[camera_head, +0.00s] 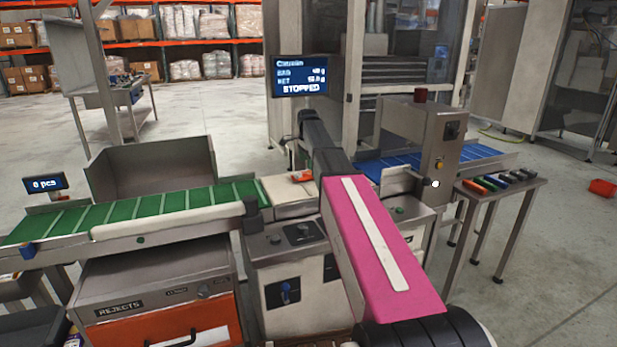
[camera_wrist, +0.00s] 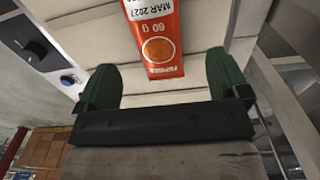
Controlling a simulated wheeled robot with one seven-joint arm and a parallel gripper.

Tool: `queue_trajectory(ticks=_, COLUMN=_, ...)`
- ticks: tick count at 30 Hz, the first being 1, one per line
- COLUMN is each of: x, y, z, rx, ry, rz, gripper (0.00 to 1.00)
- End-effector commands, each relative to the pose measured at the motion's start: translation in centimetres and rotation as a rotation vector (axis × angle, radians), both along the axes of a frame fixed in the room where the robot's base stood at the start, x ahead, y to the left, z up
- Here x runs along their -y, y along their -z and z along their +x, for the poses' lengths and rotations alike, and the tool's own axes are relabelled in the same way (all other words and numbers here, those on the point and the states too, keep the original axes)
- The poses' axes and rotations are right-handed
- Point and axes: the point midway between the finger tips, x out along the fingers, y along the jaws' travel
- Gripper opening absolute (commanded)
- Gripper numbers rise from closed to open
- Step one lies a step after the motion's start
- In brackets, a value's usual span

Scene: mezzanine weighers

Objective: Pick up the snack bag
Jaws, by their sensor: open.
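An orange-red snack bag (camera_wrist: 158,50) lies on a pale weighing surface in the wrist view, with "60 g" and "MAR 2027" printed on it. In the head view a small part of the bag (camera_head: 301,176) shows on the white weigher belt (camera_head: 283,190), next to my arm. My gripper (camera_wrist: 163,80) is open, with its two green fingertips apart. The bag's near end lies between the fingertips in the picture, and I see no finger pressing on it. My arm hides most of the gripper in the head view.
A green flighted conveyor (camera_head: 140,207) runs left and a blue conveyor (camera_head: 400,165) runs right. A screen (camera_head: 299,76) reading "STOPPED" stands behind. A grey cabinet (camera_head: 425,140) and a side table (camera_head: 500,187) stand right. An orange reject bin (camera_head: 165,328) is below.

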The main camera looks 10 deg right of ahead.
Motion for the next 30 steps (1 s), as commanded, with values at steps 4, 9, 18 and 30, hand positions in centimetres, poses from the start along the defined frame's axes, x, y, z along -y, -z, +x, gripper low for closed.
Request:
queue_trajectory(ticks=4, x=0.0, y=1.1, z=-0.1, rx=-0.001, ry=0.000, rz=0.000, gripper=0.94)
queue_trajectory(ticks=9, x=-0.2, y=2.5, z=-0.2, rx=-0.001, ry=0.000, rz=0.000, gripper=0.94)
queue_trajectory(ticks=18, x=-0.3, y=6.1, z=-0.3, rx=-0.001, ry=0.000, rz=0.000, gripper=0.94)
queue_trajectory(ticks=30, x=-0.3, y=6.1, z=-0.3, rx=0.000, ry=0.000, rz=0.000, gripper=0.40)
